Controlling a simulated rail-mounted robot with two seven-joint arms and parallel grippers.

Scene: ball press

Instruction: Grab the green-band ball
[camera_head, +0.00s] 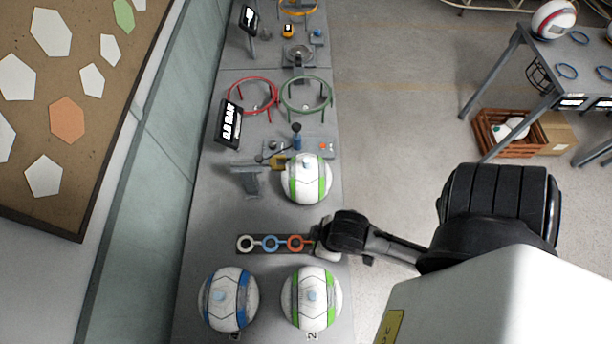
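One ball with green bands (312,299) sits at the front of the grey bench, near its right edge. A second green-band ball (306,179) sits farther up the bench beside a small metal device. A blue-band ball (228,299) sits left of the front green-band ball. My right gripper (322,240) comes in from the right and hangs between the two green-band balls, beside the orange ring of a ring strip. Its fingers are small and partly hidden, so I cannot tell whether they are open. It holds no ball. My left gripper is not in view.
Red (253,96) and green (306,94) ring stands and a black sign (229,124) are farther up the bench (205,215). A wall borders the left. A wooden crate (508,132) stands on the floor at right.

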